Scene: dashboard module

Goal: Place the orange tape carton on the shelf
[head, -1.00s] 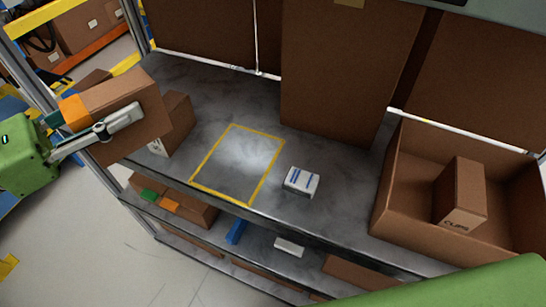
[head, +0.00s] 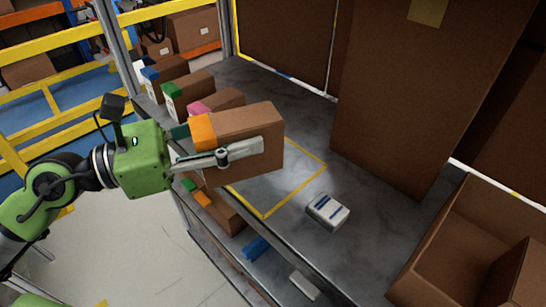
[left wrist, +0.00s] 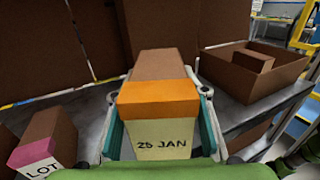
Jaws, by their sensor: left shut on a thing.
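The orange tape carton (head: 250,138) is a brown box with an orange band at its near end. My left gripper (head: 226,150) is shut on it, with a finger along its side. In the left wrist view the carton (left wrist: 160,65) sits between the fingers, its end label reading "25 JAN". The grey shelf (head: 290,105) has a yellow outlined square (head: 305,187). In the head view the carton overlaps the square's left part; its height above the shelf is unclear. My right gripper is not in view.
Cartons with blue (head: 150,72), green (head: 168,90) and pink (head: 200,106) tape stand in a row on the left. A tall brown box (head: 420,90) stands behind; an open box (head: 450,245) is at right.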

